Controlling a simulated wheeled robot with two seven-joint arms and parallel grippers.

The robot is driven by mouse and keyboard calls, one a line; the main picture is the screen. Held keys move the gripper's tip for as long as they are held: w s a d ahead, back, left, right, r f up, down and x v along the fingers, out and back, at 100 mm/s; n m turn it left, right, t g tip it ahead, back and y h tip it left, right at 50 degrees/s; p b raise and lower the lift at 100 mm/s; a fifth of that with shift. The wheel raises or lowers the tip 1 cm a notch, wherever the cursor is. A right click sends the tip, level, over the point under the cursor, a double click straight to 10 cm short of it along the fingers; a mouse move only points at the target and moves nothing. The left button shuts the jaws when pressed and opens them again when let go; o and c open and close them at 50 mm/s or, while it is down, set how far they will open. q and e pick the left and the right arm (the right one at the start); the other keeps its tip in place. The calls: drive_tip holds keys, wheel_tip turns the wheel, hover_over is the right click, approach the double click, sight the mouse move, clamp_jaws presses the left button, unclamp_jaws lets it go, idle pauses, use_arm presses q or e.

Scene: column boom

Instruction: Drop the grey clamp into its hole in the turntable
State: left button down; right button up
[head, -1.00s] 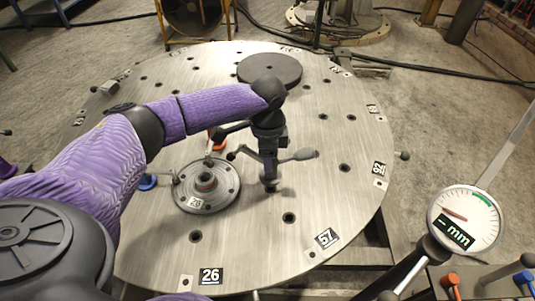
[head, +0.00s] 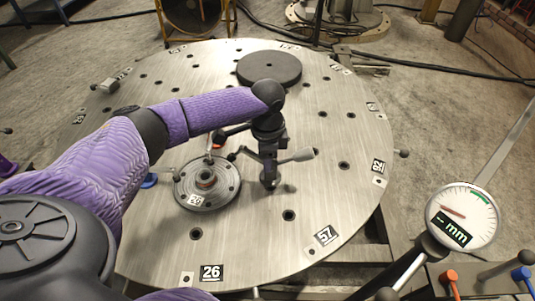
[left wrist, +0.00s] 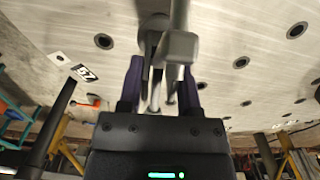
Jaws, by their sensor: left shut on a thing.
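The grey clamp (head: 268,172) hangs upright from my left gripper (head: 268,135), with a side handle reaching right. Its lower end is at or just above the turntable (head: 250,245), a round steel plate with several dark holes. I cannot tell whether the end is in a hole or over one. One open hole (head: 288,215) lies just in front of the clamp. In the left wrist view, my left gripper (left wrist: 160,88) is shut on the clamp (left wrist: 178,45), which hides what is directly under it. My right gripper is not in view.
A round flanged hub (head: 207,195) stands on the plate left of the clamp, close by. A dark disc (head: 270,68) lies behind it. A dial gauge (head: 462,216) stands at the right, near levers with orange and blue knobs. The plate's right front is clear.

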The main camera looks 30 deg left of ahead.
use_arm(q)
drive_tip(key=shift+f+b, duration=0.4)
drive_tip(key=shift+f, duration=0.55)
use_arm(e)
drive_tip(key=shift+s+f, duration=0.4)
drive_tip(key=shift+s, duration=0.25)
use_arm(q)
drive_tip(key=shift+f, duration=0.4)
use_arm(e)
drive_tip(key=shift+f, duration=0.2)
use_arm(q)
drive_tip(key=shift+f+b, duration=0.4)
drive_tip(key=shift+f, duration=0.05)
drive_tip(key=c, duration=0.6)
unclamp_jaws()
drive_tip(key=shift+r, duration=0.1)
drive_tip(key=shift+o, duration=0.2)
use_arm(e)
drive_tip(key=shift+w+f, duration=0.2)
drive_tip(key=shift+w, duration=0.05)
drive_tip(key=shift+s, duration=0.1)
